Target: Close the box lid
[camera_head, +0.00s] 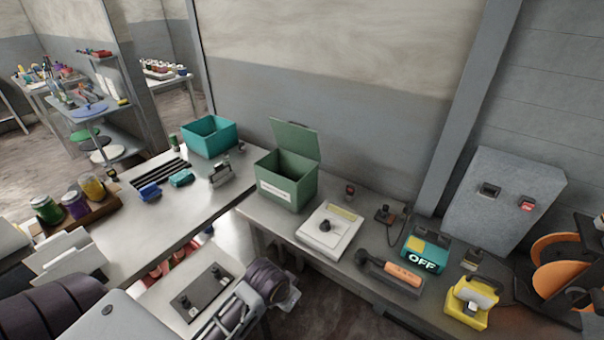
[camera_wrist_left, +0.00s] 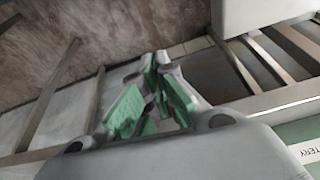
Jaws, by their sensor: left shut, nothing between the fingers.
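The green box (camera_head: 280,191) stands on the bench near the middle of the head view. Its lid (camera_head: 296,139) is raised, tilted up at the back edge, so the box is open at the top. A pale label is on its front face. In the left wrist view a green surface with a partly cut-off label (camera_wrist_left: 310,152) shows at the lower right, and it looks like this box. My left gripper (camera_wrist_left: 158,62) has green finger pads and its tips are together, with nothing between them. My right gripper is not in view.
A teal open bin (camera_head: 208,142) stands behind, to the left of the box. A white device with a black knob (camera_head: 328,234) sits close to its right. The grey wall rises behind the bench. Jars (camera_head: 75,204) and blue items (camera_head: 150,192) are on the left table.

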